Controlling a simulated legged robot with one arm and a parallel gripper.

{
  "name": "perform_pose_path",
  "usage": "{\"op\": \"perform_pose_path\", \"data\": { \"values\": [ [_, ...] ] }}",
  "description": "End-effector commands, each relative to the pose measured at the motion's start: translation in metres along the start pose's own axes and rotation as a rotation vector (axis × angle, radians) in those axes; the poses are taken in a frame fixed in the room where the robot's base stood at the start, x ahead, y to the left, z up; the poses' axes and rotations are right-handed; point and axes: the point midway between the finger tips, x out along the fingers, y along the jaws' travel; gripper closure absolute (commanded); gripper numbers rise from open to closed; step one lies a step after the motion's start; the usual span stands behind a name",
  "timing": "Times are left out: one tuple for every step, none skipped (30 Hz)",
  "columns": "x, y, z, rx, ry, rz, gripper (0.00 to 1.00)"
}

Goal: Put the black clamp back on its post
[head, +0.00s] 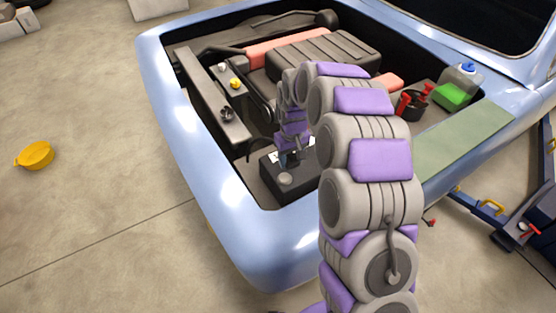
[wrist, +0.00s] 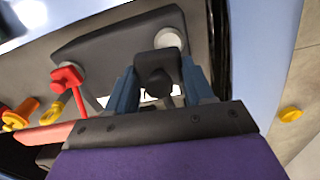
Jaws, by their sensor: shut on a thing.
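The black clamp (wrist: 156,62) is held between the blue fingers of my gripper (wrist: 160,80) in the wrist view. A round pale grey post (wrist: 170,38) stands just beyond the clamp, its near edge overlapped by it. I cannot tell whether they touch. In the head view, my gripper (head: 290,158) is low over the dark battery (head: 268,183) at the front of the engine bay. The grey post (head: 285,179) shows bare on top at the battery's near end. A red clamp (wrist: 68,76) sits at the battery's other end in the wrist view.
The blue car body (head: 190,130) rims the bay closely. A red-handled black item (head: 412,104) and a green-filled bottle (head: 456,88) stand at right.

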Motion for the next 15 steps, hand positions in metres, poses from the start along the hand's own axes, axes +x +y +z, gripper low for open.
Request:
{"op": "perform_pose_path", "data": {
  "values": [
    [0.005, -0.008, -0.005, -0.034, -0.001, -0.001, 0.78],
    [0.006, -0.011, -0.007, -0.05, -0.001, -0.001, 0.78],
    [0.008, -0.014, -0.009, -0.067, -0.001, -0.001, 0.78],
    [0.009, -0.016, -0.01, -0.078, -0.001, -0.001, 0.78],
    [0.01, -0.018, -0.011, -0.086, -0.001, -0.001, 0.78],
    [0.011, -0.019, -0.012, -0.094, 0.0, 0.0, 0.78],
    [0.011, -0.02, -0.012, -0.097, 0.0, 0.001, 0.78],
    [0.012, -0.021, -0.012, -0.099, -0.001, 0.001, 0.78],
    [0.013, -0.021, -0.013, -0.1, -0.001, 0.002, 0.78],
    [0.014, -0.022, -0.013, -0.1, -0.001, 0.003, 0.78],
    [0.015, -0.022, -0.013, -0.099, -0.002, 0.003, 0.78],
    [0.018, -0.024, -0.014, -0.099, -0.003, 0.004, 0.78],
    [0.019, -0.024, -0.014, -0.099, -0.003, 0.005, 0.78],
    [0.021, -0.025, -0.015, -0.099, -0.004, 0.006, 0.78],
    [0.024, -0.025, -0.015, -0.098, -0.005, 0.006, 0.78]
  ]
}}
